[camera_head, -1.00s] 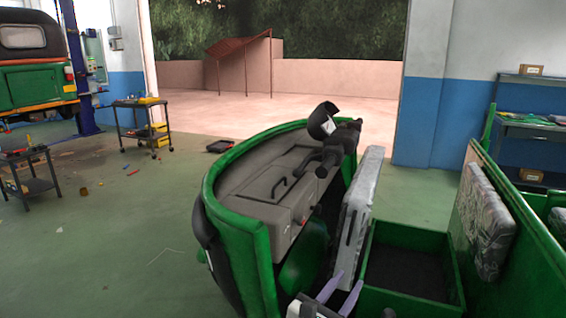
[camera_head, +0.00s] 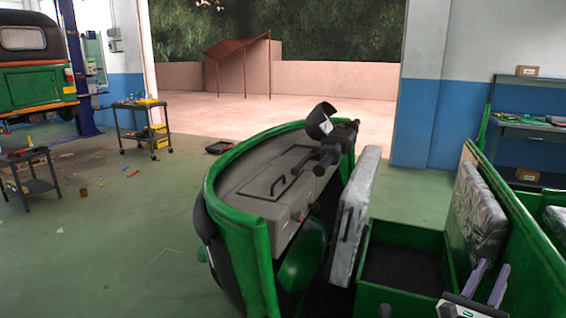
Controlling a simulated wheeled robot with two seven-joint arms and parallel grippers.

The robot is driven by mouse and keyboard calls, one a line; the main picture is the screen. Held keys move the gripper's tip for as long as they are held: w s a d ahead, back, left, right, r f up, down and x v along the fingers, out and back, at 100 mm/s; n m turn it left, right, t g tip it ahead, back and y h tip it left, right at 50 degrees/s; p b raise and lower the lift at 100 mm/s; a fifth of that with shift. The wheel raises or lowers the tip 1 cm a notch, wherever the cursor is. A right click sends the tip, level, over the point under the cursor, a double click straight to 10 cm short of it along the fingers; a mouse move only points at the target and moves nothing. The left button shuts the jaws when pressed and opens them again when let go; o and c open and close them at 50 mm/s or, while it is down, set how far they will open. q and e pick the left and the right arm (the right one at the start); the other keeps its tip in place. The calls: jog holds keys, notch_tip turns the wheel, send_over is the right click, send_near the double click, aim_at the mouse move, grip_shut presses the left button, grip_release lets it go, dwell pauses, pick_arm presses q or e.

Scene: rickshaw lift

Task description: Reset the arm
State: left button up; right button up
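My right gripper (camera_head: 489,272) is at the lower right of the head view. Its two purple fingers stand apart with nothing between them. It is in front of the green panel on the right, below the grey patterned cushion; I cannot tell whether it touches either. My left gripper is not in view. The green rickshaw front (camera_head: 236,231) with its grey dashboard (camera_head: 262,180) and dark handlebar (camera_head: 328,155) fills the middle. A light grey seat panel (camera_head: 352,225) stands tilted upright beside an open green box (camera_head: 400,295) with a dark inside.
The grey patterned cushion (camera_head: 477,212) is on the green panel (camera_head: 530,245) close to my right gripper. A tool cart (camera_head: 140,128) and a second cart (camera_head: 30,180) stand at the left. A shelf (camera_head: 530,130) is at the right. The green floor at left is mostly clear.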

jog(key=s+f+m+g+y, duration=0.1)
jog(key=s+f+m+y, duration=0.2)
jog(key=f, duration=0.5)
jog(key=s+f+m+g+y, duration=0.2)
jog(key=s+f, duration=0.2)
jog(key=f, duration=0.5)
jog(key=s+a+f+m+g+y, duration=0.3)
jog(key=s+a+f+m+y, duration=0.35)
jog(key=s+f, duration=0.5)
jog(key=s+a+m+y, duration=0.7)
jog(key=s+a+m, duration=0.5)
jog(key=s, duration=0.2)
jog(key=w+a+m, duration=0.1)
jog(key=a+m, duration=0.3)
jog(key=a, duration=0.8)
jog(key=shift+f, duration=0.15)
